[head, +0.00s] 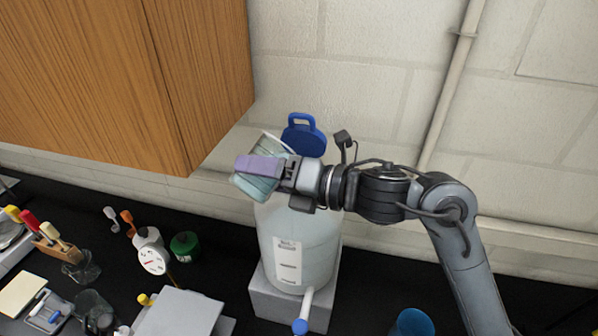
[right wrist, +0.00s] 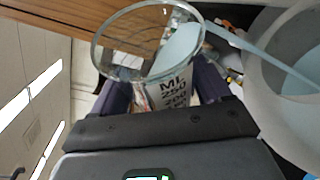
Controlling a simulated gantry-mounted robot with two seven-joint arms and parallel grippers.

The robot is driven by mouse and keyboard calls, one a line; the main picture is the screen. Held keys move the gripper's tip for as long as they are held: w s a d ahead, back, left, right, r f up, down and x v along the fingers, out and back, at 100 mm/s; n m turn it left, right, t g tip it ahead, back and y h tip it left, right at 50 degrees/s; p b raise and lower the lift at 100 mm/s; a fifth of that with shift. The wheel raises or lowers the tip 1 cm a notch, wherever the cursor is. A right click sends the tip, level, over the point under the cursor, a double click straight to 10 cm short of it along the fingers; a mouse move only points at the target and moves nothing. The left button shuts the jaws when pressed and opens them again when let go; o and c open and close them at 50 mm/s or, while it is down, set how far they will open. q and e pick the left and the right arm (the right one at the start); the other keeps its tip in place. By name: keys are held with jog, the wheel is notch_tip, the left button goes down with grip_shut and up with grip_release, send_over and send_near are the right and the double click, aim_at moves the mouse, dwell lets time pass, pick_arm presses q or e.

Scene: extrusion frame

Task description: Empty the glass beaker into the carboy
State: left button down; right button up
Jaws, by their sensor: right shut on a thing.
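My right gripper (head: 258,167) is shut on the glass beaker (head: 250,188) and holds it steeply tilted above the carboy (head: 318,252). In the right wrist view the beaker (right wrist: 150,72) shows its round rim and dark ML markings, with pale blue liquid inside. A pale blue stream (right wrist: 262,52) runs from the rim into the carboy's wide mouth (right wrist: 262,100). The carboy is translucent with a white label, and its blue lid (head: 303,137) stands open behind. In the head view the beaker and gripper hide the mouth. My left gripper is out of view.
The carboy stands on a grey block (head: 268,300), with a blue-tipped spigot (head: 301,325) in front. A green container (head: 185,246), a white dial gauge (head: 153,259) and a grey box (head: 180,312) are to the left. A blue cup (head: 412,323) is at the right. A wooden cabinet (head: 120,80) hangs at upper left.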

jog(key=shift+f+m+y, duration=0.15)
jog(key=shift+m+y, duration=0.25)
jog(key=shift+m, duration=0.1)
dwell(0.5)
jog(key=shift+r+m+p, duration=0.2)
jog(key=shift+m+p, duration=0.1)
jog(key=shift+p, duration=0.3)
jog(key=shift+w+d+r+m+y+p, duration=0.1)
jog(key=shift+r+m+y+p, duration=0.25)
jog(key=shift+m+p, duration=0.2)
jog(key=shift+w+d+r+m, duration=0.15)
jog(key=shift+w+d+m, duration=0.05)
jog(key=shift+w+m, duration=0.05)
dwell(0.5)
jog(key=shift+w+d+r+m, duration=0.25)
jog(key=shift+w+r+m, duration=0.05)
jog(key=shift+m, duration=0.2)
jog(key=shift+w+d+f+m+t+y, duration=0.15)
jog(key=shift+f+m+t+y, duration=0.25)
jog(key=shift+m, duration=0.3)
dwell(0.6)
